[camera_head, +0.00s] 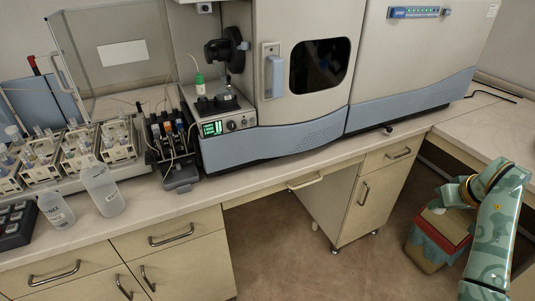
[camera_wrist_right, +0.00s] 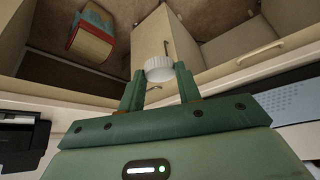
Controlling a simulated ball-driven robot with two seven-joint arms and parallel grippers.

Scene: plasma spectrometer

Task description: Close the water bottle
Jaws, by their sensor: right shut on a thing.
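Neither shows a clear cap. My right gripper (camera_head: 438,204) is at the far right, above the floor and well away from the bottles. In the right wrist view its fingers (camera_wrist_right: 158,80) are shut on a white ribbed cap (camera_wrist_right: 159,69). My left gripper is out of view.
A pump with tubing (camera_head: 170,135) and the big spectrometer (camera_head: 300,70) are to the right. A red and beige bin (camera_head: 428,252) stands on the floor below my right arm.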

